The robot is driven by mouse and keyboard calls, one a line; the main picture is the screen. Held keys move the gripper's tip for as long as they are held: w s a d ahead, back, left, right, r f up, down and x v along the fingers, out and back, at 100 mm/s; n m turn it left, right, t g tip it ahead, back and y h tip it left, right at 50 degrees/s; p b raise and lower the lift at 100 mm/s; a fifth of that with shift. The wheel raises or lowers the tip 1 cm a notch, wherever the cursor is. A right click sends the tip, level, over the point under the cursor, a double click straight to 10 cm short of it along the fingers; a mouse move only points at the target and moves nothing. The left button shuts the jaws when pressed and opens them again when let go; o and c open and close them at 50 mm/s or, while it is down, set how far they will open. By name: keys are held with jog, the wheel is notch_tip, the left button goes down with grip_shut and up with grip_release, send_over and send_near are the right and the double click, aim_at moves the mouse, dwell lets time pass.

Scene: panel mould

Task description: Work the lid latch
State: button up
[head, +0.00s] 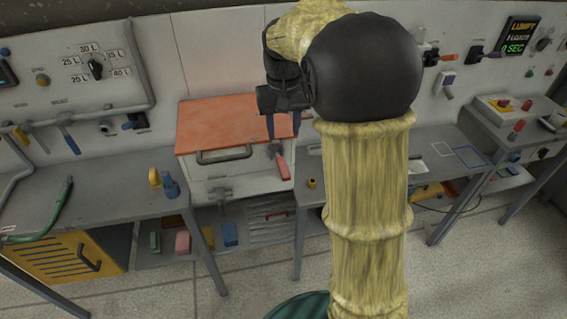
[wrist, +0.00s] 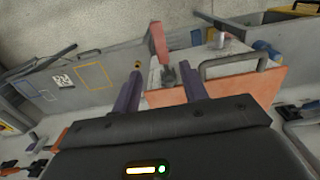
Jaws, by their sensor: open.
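The orange lid (head: 225,120) lies flat on a pale box (head: 235,176), with a dark bar handle (head: 224,155) at its front. The lid latch (head: 283,167) has a red lever and a grey base at the front right of the box. The lever slants down and outward in the head view. My gripper (head: 283,136) is open and empty just above the latch. In the wrist view the red latch lever (wrist: 158,40) and its grey base show between and beyond my two purple fingers (wrist: 166,64). I see no contact with it.
A grey bench (head: 95,193) at left carries a yellow and a blue item (head: 170,185). Another bench (head: 440,165) stands at right. Coloured blocks sit on the low shelf below. A wall panel with a dial (head: 95,68) is at upper left. Open floor lies in front.

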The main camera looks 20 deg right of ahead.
aim_at(284, 167)
notch_tip(284, 167, down, 12)
jog(key=shift+f, duration=0.2)
jog(key=shift+c, duration=0.4)
grip_shut()
